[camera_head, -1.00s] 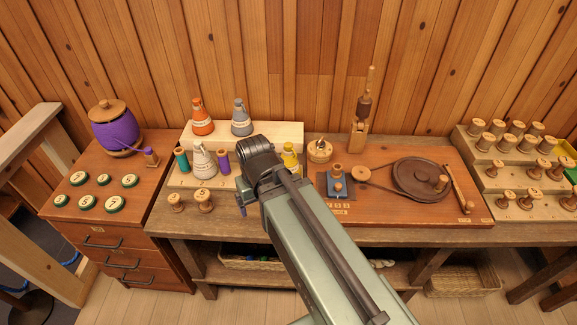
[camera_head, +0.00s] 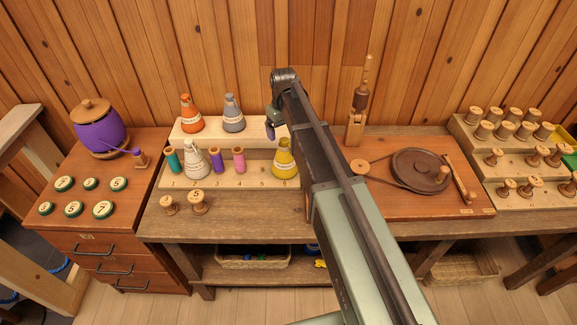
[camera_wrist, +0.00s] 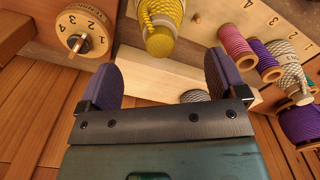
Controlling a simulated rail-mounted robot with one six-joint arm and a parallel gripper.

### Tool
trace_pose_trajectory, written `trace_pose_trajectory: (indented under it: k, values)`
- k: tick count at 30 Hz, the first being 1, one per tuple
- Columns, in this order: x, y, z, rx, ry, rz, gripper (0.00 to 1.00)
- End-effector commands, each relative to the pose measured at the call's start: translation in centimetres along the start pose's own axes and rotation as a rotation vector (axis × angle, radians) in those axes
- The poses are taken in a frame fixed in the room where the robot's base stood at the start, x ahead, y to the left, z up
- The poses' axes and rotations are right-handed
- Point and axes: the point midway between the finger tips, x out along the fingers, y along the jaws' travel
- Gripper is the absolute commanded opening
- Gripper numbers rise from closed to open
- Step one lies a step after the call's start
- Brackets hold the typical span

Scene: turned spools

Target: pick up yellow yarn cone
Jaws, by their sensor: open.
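The yellow yarn cone (camera_head: 285,160) stands on the lower front step of the pale wooden rack (camera_head: 225,177), near its right end. It has a white band. My gripper (camera_head: 270,131) is just behind and above it in the head view, partly hidden by my own arm. In the wrist view, the open gripper (camera_wrist: 162,70) has its two purple-padded fingers wide apart with nothing between them. The yellow cone shows there (camera_wrist: 160,28) beyond the fingertips, roughly centred between them and cut off by the top edge.
An orange cone (camera_head: 190,117) and a grey cone (camera_head: 233,115) stand on the upper step. A white cone (camera_head: 195,160), a pink spool (camera_head: 238,160) and other spools share the lower step. A numbered wooden dial (camera_wrist: 82,32) is left of the cone in the wrist view.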

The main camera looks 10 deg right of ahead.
Motion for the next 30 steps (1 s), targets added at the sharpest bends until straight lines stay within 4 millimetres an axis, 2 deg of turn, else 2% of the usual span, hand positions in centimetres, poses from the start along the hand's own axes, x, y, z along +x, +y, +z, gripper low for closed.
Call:
trace_pose_trajectory:
  k: [1,3,9,17,25,30]
  values:
    - [2.2,0.0,0.0,0.0,0.0,0.0,0.91]
    - [3.1,0.0,0.0,0.001,0.0,0.0,0.91]
    - [3.3,0.0,0.1,0.001,0.0,0.0,0.91]
    - [8.1,-0.1,0.1,0.001,0.0,0.0,0.91]
    - [7.9,0.0,0.1,0.002,0.0,0.0,0.91]
    - [7.9,0.0,0.1,0.002,0.0,0.0,0.65]
